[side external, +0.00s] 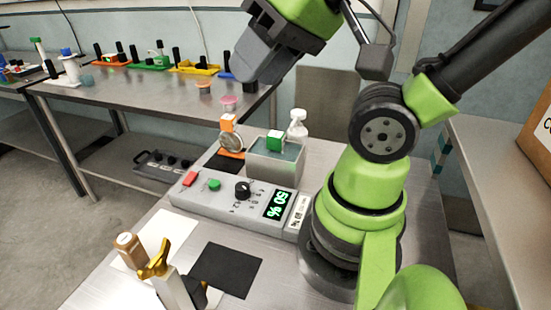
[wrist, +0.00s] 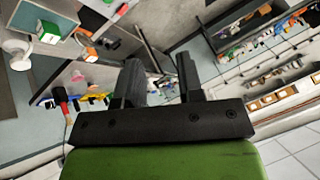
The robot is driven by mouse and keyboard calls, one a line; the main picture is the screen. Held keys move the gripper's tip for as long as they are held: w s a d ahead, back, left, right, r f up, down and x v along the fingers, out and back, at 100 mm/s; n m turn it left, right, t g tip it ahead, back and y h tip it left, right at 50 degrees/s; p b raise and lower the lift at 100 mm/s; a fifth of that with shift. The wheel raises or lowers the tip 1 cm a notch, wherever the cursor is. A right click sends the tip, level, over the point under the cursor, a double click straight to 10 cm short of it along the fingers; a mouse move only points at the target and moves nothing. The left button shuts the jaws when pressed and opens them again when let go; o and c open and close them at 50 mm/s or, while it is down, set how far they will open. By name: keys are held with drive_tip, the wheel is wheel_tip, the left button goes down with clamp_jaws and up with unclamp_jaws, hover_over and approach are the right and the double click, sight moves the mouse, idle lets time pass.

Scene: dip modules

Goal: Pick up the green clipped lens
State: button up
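A green clip with a white face (side external: 275,141) sits at the top of a grey, box-shaped bath (side external: 276,165) in the side external view. I cannot make out its lens, which may be hidden in the bath. The green clip also shows at the upper left of the wrist view (wrist: 47,33). My gripper (side external: 250,72) is high above the table, up and left of the clip in the side external view. In the wrist view its two fingers (wrist: 158,65) are apart with nothing held between them.
An orange clip with a round lens (side external: 230,142) stands left of the bath, and a white bottle (side external: 297,124) behind it. A control box (side external: 236,200) lies in front. A dark mat (side external: 227,270) and a gold-topped clamp (side external: 157,262) are nearer. Another bench (side external: 150,83) holds coloured trays.

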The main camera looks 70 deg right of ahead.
drive_tip(key=shift+o, duration=0.5)
drive_tip(key=shift+w, duration=0.1)
drive_tip(key=n+g+h, duration=0.2)
drive_tip(key=n+g, duration=0.2)
drive_tip(key=g, duration=0.3)
hover_over(276, 134)
drive_tip(key=f, duration=0.9)
drive_tip(key=w+f, duration=0.1)
drive_tip(key=f, duration=0.3)
drive_tip(key=shift+a+f, duration=0.2)
drive_tip(key=shift+f, duration=0.05)
drive_tip(key=f, duration=0.4)
drive_tip(key=shift+s+d+f, duration=0.2)
drive_tip(key=shift+f, duration=0.05)
drive_tip(key=shift+s+f, duration=0.15)
drive_tip(key=shift+f, duration=1.4)
drive_tip(key=shift+s+f, duration=0.1)
drive_tip(key=shift+f, duration=1.4)
drive_tip(key=shift+d, duration=0.1)
drive_tip(key=shift+c, duration=0.4)
